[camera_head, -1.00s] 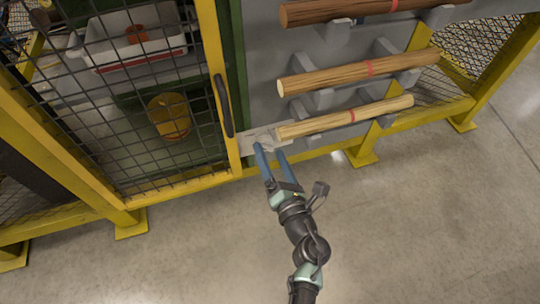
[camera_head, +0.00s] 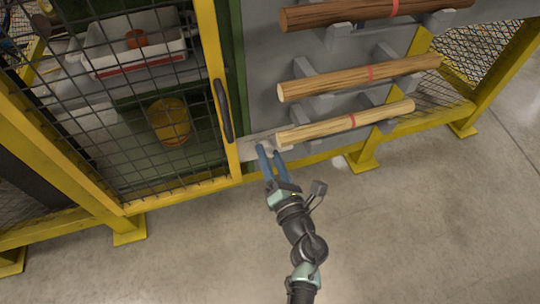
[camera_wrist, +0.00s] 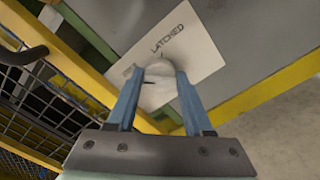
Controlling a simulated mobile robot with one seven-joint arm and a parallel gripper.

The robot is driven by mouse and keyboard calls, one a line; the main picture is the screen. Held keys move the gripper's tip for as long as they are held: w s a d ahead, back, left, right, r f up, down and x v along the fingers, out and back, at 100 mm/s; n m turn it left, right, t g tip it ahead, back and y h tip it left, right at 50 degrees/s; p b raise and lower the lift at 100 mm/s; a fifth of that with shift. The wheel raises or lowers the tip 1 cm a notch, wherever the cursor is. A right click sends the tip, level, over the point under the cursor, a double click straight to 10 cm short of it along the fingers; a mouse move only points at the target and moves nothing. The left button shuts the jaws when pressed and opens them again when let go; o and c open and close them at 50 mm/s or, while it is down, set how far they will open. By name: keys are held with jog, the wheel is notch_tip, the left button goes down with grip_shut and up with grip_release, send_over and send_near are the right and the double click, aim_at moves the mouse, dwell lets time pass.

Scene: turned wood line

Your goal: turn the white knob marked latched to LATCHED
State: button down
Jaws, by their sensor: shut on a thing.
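The white knob (camera_wrist: 157,88) is round with a dark pointer line on its face. It sits on a pale plate (camera_wrist: 187,47) that reads LATCHED above the knob in the wrist view. My gripper (camera_wrist: 156,82) has its two blue fingers on either side of the knob and is shut on it. The pointer line lies toward the left of the knob in that view, not toward the word. In the head view my gripper (camera_head: 270,150) reaches the plate (camera_head: 250,148) beside the yellow-framed door; the fingers mostly hide the knob there.
A mesh door with a yellow frame (camera_head: 214,60) and dark handle (camera_head: 223,110) stands left of the plate. Wooden rods lie on grey brackets to the right, the lowest rod (camera_head: 345,123) close to my fingers. The floor (camera_head: 400,230) in front is clear.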

jog(key=shift+r+m+p, duration=0.1)
jog(key=shift+m+p, duration=0.2)
jog(key=m+p, duration=0.2)
jog(key=shift+m, duration=0.3)
jog(key=m+p, duration=0.3)
jog(key=m, duration=0.2)
jog(key=shift+p, duration=0.35)
jog(key=m+p, duration=0.2)
jog(key=m, duration=0.4)
jog(key=m+p, duration=0.1)
jog(key=m, duration=0.2)
jog(key=shift+f+m, duration=0.3)
jog(key=shift+c, duration=1.5)
grip_release()
